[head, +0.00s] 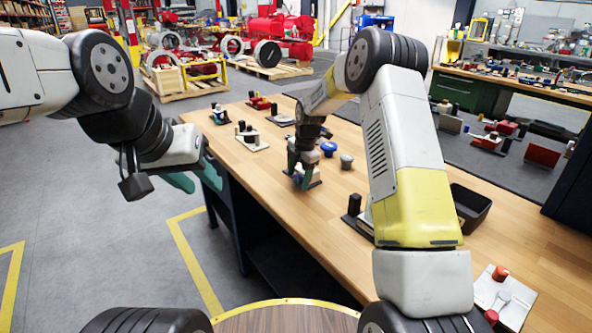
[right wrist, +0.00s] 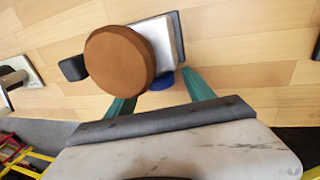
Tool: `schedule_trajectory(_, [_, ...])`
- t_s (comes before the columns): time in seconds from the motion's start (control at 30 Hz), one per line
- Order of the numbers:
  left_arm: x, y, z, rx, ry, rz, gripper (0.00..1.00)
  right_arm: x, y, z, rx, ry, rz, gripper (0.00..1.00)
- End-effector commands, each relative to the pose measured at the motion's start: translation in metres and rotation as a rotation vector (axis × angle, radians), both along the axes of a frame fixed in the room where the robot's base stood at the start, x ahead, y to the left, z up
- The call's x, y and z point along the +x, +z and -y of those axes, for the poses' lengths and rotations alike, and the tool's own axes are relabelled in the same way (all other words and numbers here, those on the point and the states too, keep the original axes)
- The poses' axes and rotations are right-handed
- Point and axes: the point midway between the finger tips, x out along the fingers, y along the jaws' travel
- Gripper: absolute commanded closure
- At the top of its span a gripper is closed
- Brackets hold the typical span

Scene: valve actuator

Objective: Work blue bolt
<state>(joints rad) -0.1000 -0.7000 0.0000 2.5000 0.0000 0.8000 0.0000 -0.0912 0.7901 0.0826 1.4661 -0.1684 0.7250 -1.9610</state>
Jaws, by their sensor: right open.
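A round blue piece (head: 328,147), likely the blue bolt, stands on the wooden table in the head view, just beyond my right gripper (head: 304,168). That gripper points down over a small light plate on a dark base (head: 300,182). In the right wrist view my right gripper (right wrist: 160,95) is open, its green fingers spread apart. A blue round part (right wrist: 162,80) shows between the fingertips, partly hidden by a large brown round cap (right wrist: 119,64). I cannot tell whether it is the same blue piece. My left gripper (head: 200,180) is open and empty, left of the table edge.
Fixtures with black posts (head: 250,137) are at the back left. A black bin (head: 470,207) is on the right, and a white plate with red parts (head: 503,296) is at the near right.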

Motion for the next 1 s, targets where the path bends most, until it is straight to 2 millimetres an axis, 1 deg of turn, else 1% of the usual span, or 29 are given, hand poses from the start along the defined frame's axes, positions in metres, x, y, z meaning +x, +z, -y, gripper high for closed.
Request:
schedule_trajectory(0.27, [0.0000,0.0000,0.0000,0.000,0.000,0.000,0.64,0.0006,-0.0014,-0.0002,0.000,0.000,0.001,0.38])
schedule_trajectory(0.3, [0.0000,0.0000,0.0000,0.000,0.000,0.000,0.64,0.0006,-0.0014,-0.0002,0.000,0.000,0.001,0.46])
schedule_trajectory(0.37, [0.0000,0.0000,0.0000,0.000,0.000,0.000,0.64,0.0005,-0.0013,-0.0001,0.000,0.000,0.001,0.58])
schedule_trajectory(0.5, [0.0000,0.0000,0.0000,0.000,0.000,0.000,0.64,0.0005,-0.0013,-0.0002,0.000,0.000,0.001,0.85])
schedule_trajectory(0.57, [0.0000,0.0000,0.0000,0.000,0.000,0.000,0.64,0.0004,-0.0012,-0.0002,0.000,-0.001,0.001,0.97])
schedule_trajectory(0.6, [0.0000,0.0000,0.0000,0.000,0.000,0.000,0.64,0.0005,-0.0012,-0.0003,0.000,-0.001,0.001,1.00])
schedule_trajectory(0.77, [0.0000,0.0000,0.0000,0.000,0.000,0.000,0.64,0.0019,-0.0016,-0.0020,-0.017,0.002,-0.024,1.00])
schedule_trajectory(1.0, [0.0000,0.0000,0.0000,0.000,0.000,0.000,0.64,0.0056,-0.0023,-0.0049,-0.123,0.003,-0.164,1.00])
